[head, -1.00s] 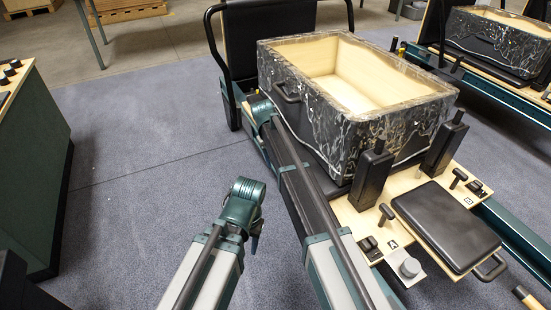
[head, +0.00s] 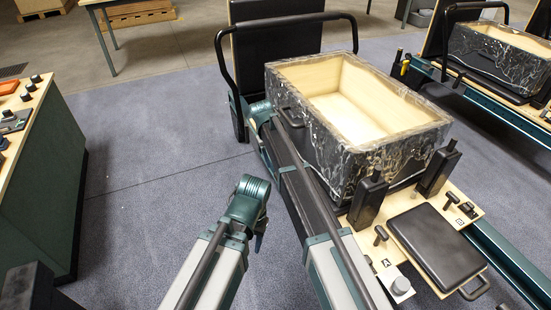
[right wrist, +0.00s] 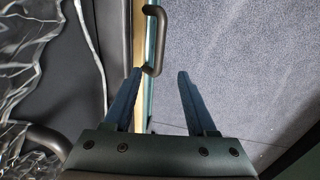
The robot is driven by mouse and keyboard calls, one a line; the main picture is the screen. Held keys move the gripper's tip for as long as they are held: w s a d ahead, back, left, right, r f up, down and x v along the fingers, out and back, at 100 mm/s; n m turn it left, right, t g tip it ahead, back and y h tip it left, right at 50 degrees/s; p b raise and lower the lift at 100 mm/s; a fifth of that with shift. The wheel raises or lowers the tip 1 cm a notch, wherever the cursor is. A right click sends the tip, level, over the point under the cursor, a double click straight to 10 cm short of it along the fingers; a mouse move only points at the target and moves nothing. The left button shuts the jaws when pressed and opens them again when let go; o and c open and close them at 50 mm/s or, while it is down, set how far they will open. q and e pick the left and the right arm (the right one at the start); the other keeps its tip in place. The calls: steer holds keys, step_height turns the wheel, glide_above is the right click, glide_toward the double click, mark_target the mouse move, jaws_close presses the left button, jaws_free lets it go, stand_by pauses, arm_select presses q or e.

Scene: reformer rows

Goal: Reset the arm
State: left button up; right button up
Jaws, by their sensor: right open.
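My left arm reaches in from the bottom of the head view, and its wrist is bent down. Only a small dark part of my left gripper (head: 260,242) shows, so its jaw state is unclear. My right arm extends along the near side of the reformer, and its gripper is hidden in the head view. In the right wrist view my right gripper (right wrist: 160,72) is open, with two blue fingers apart. A dark bent handle (right wrist: 156,42) meets or overlaps the left fingertip. Nothing shows clasped between the fingers.
A wood-lined box (head: 398,135) in clear wrapping sits on the reformer. A black pad (head: 436,247), posts and knobs lie in front of it. A green cabinet (head: 48,175) stands at the left. A second reformer is at the right. Carpet between is clear.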

steer(key=s+d+g, duration=0.1)
steer(key=s+d, duration=0.1)
steer(key=s, duration=1.6)
steer(key=s+d, duration=0.3)
steer(key=s, duration=1.4)
step_height(320, 180, up, 31)
steer(key=p, duration=3.1)
steer(key=shift+w+a+f+m+y, duration=0.15)
steer(key=shift+w+a+m+y, duration=0.2)
steer(key=shift+w+m+y, duration=0.1)
steer(key=shift+c, duration=0.6)
steer(key=shift+w+a, duration=0.1)
